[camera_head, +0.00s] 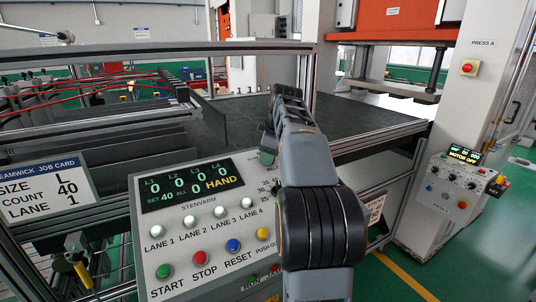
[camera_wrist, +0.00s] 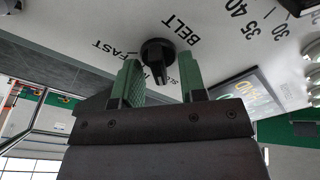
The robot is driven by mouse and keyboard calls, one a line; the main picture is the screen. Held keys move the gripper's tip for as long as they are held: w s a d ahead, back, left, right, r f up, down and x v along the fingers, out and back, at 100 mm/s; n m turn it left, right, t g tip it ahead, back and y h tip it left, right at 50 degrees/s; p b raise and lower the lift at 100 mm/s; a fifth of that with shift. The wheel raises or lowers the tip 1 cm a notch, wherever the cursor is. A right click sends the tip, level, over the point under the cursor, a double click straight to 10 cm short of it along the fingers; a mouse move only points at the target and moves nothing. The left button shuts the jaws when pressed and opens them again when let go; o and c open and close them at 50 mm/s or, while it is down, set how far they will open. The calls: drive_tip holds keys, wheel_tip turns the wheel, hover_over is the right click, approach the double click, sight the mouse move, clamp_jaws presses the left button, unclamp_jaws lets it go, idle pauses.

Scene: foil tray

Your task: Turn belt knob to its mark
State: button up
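The belt knob (camera_wrist: 157,52) is a round black knob with a raised bar, on the light panel (camera_wrist: 225,45) in the wrist view. The word BELT is printed beside it, with FAST on one side and a partly covered word on the other. My gripper (camera_wrist: 161,72) is open, with one green finger on each side of the knob. A gap seems to show between fingers and knob; contact is not visible. In the head view my arm hides the knob, and only a bit of green finger (camera_head: 267,157) shows. The knob's mark cannot be made out.
The control panel (camera_head: 215,215) has a lit display (camera_head: 192,187) reading HAND, four lane buttons, and START, STOP and RESET buttons near my arm. Another dial (camera_wrist: 300,5) is close by in the wrist view. A dark belt (camera_head: 345,117) lies behind the panel.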

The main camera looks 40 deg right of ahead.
drive_tip(key=p+v, duration=0.2)
drive_tip(key=v, duration=1.1)
drive_tip(key=shift+r, duration=0.4)
drive_tip(key=shift+s, duration=0.1)
